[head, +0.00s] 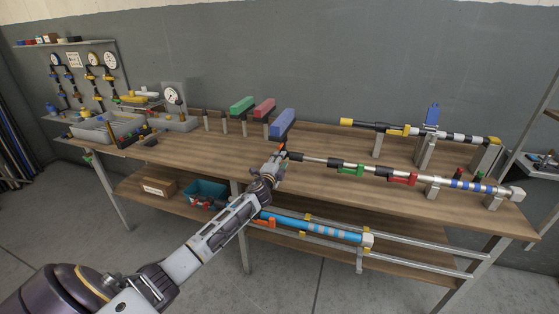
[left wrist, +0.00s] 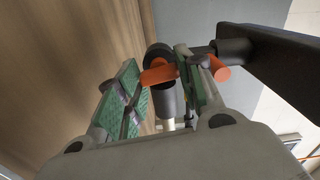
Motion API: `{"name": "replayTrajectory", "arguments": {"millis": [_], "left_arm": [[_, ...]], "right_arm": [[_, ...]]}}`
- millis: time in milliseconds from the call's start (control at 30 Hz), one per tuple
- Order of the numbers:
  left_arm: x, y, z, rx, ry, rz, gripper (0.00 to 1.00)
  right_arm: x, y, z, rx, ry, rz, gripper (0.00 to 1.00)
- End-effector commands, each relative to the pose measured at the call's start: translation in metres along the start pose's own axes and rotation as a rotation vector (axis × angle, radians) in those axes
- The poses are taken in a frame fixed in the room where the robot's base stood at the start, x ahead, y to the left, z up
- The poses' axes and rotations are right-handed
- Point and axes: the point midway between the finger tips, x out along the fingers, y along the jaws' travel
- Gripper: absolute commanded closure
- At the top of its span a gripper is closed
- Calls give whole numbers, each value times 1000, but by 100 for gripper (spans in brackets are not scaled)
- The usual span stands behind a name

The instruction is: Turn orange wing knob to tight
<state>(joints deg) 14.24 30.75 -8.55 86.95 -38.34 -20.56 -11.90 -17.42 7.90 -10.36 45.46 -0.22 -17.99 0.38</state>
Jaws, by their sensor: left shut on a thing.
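The orange wing knob (left wrist: 158,75) shows in the left wrist view between the green-padded fingers of my left gripper (left wrist: 154,88). One orange wing lies across the gap, and another orange end shows beyond the right finger. A dark cylinder (left wrist: 168,100) stands just under the knob. In the head view my left gripper (head: 280,152) is at the left end of the silver rod (head: 320,160) on the bench. The gripper is shut on the knob, which it mostly hides in that view. Any tight mark cannot be made out. My right gripper is in neither view.
The silver rod carries green (head: 349,169) and red (head: 403,178) clamps. Behind stand green, red and blue blocks (head: 283,122) on posts. Another rod with a yellow end (head: 346,122) lies at the back right. The bench top (head: 200,148) left of my gripper is clear.

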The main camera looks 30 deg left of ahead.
Motion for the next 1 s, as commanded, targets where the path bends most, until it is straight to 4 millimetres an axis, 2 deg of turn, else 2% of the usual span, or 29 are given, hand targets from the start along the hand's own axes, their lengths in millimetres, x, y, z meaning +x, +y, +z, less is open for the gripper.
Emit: {"name": "replayTrajectory", "arguments": {"millis": [333,800,833,1000], "left_arm": [[0,0,-1,153,2,-1,87],[0,1,-1,173,2,0,87],[0,1,-1,173,2,0,62],[0,1,-1,172,2,0,41]], "right_arm": [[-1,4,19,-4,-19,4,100],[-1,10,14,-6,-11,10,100],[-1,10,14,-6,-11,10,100],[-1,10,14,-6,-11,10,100]]}}
